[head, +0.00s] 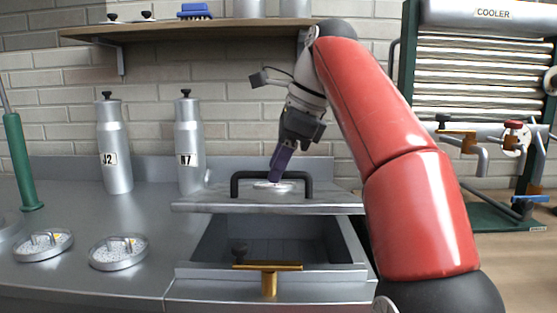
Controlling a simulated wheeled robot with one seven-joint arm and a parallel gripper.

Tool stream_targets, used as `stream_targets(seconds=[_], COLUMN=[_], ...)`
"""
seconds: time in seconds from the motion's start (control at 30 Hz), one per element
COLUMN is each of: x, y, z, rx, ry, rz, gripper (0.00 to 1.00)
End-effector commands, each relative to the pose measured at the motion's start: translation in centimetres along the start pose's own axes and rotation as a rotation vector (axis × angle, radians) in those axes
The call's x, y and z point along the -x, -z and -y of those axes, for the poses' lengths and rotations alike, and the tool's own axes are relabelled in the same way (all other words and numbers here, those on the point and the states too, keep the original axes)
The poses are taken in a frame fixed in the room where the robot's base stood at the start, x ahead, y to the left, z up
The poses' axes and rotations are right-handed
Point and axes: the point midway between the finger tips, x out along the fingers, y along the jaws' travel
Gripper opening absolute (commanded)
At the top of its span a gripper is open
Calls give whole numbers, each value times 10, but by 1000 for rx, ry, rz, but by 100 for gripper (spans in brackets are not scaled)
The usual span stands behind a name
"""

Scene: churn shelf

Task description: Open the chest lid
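The chest (360,272) is a grey metal box set in the counter, and its front part is uncovered, showing a dark interior (265,246). The lid (200,204) is a flat grey slab lying roughly level over the back of the chest. I cannot tell whether it is raised or resting there. A black bar handle (307,186) stands on the lid, with a pale round disc below it. My gripper (276,178) points down with its purple fingers at the middle of the handle. The fingertips overlap the bar, and their gap is not visible.
A brass tap-like fitting (268,279) stands at the chest's front. Two round pans (118,252) (43,245) and bottles J2 (115,150) and N7 (189,148) stand to the left. A shelf (190,31) hangs above. A cooler (480,70) with taps is at right.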

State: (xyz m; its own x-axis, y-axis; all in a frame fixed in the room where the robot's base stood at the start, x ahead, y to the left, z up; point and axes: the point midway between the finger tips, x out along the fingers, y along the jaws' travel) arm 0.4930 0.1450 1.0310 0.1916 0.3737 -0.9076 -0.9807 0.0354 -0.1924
Motion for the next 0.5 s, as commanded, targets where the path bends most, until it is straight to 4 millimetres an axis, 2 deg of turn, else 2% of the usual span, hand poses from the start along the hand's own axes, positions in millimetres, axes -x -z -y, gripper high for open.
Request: stream_targets(seconds=[0.5], x=[11], y=[0], z=[0], rx=[1], ry=[3], rz=[1], gripper=[34])
